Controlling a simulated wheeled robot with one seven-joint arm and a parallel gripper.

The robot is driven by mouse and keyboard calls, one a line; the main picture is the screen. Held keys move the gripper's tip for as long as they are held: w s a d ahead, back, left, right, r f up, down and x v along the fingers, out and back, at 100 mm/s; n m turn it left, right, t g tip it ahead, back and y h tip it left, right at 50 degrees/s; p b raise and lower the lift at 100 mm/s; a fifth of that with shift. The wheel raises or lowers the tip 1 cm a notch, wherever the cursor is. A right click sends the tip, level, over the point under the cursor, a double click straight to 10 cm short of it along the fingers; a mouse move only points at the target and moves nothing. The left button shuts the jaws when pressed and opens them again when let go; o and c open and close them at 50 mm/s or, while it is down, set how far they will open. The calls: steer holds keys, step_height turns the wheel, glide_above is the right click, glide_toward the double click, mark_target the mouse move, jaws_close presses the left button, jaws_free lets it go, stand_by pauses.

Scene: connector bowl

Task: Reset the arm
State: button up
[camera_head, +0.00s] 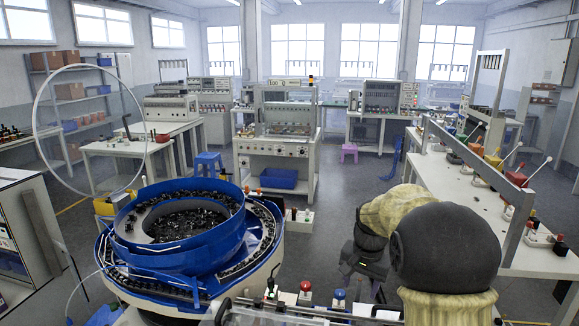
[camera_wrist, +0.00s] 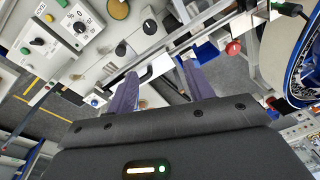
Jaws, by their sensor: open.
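My gripper (camera_wrist: 160,75) shows in the wrist view with its two purple-grey fingers spread apart. Nothing is held between them. Beyond the fingers are a metal rail and part of a bench, seen at a tilt. In the head view my arm is at the lower right, with a large dark round joint in front and a beige link behind it. The arm is bent, and its far end hangs low to the right of the blue bowl feeder (camera_head: 180,262). The fingers cannot be made out clearly there.
The bowl feeder holds many dark connectors; its edge shows at the wrist view's right. A red button (camera_head: 305,287) and a blue button (camera_head: 339,295) stand in front. A long white bench (camera_head: 470,205) runs along the right. Open floor lies behind the feeder.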

steer(key=s+a+f+n, duration=0.1)
steer(key=s+f+n, duration=0.2)
steer(key=s, duration=0.8)
steer(key=s+a+f+n+t, duration=0.1)
steer(key=s+f+n, duration=0.1)
steer(key=s, duration=0.8)
steer(key=shift+s+f+n, duration=0.4)
steer(key=shift+n, duration=0.2)
